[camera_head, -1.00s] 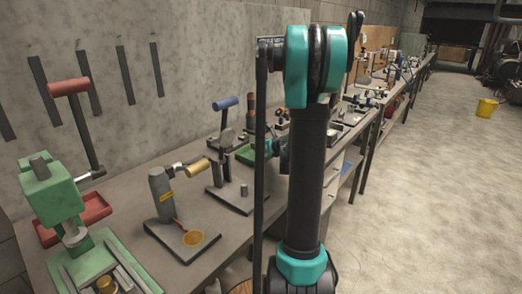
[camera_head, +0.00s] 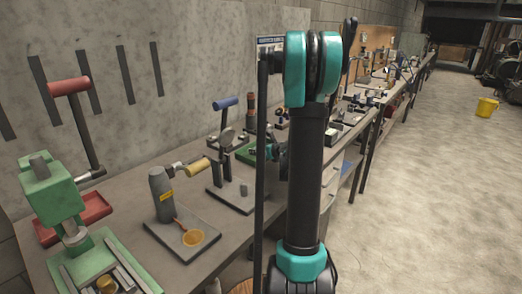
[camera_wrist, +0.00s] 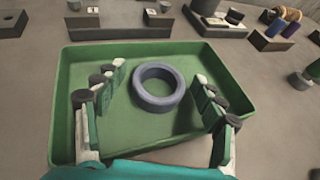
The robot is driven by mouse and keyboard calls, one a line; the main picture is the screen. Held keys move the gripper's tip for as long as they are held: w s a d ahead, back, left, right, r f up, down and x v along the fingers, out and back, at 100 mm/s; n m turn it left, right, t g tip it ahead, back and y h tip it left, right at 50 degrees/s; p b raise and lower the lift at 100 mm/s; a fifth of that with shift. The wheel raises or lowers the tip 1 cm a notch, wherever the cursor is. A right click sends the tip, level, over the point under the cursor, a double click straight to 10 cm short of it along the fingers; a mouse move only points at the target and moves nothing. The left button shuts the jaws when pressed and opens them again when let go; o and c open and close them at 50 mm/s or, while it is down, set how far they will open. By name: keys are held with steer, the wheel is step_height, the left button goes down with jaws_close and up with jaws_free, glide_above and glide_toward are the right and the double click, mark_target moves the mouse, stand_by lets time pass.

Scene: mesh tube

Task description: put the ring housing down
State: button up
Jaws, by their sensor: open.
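The ring housing is a blue-grey ring (camera_wrist: 142,99) lying flat in a green tray (camera_wrist: 68,70) in the wrist view. My gripper (camera_wrist: 160,92) is open, with one finger to the left of the ring and the other to the right. A gap shows between each finger and the ring. In the head view the green tray (camera_head: 244,154) shows partly behind my arm on the bench. The ring cannot be made out there, and my gripper is mostly hidden by the arm.
Dark blocks with small parts (camera_wrist: 120,27) stand behind the tray. The floor on the right is mostly clear.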

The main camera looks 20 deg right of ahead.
steer(key=shift+r, duration=0.1)
steer(key=v, duration=1.2)
steer(key=shift+r, duration=0.15)
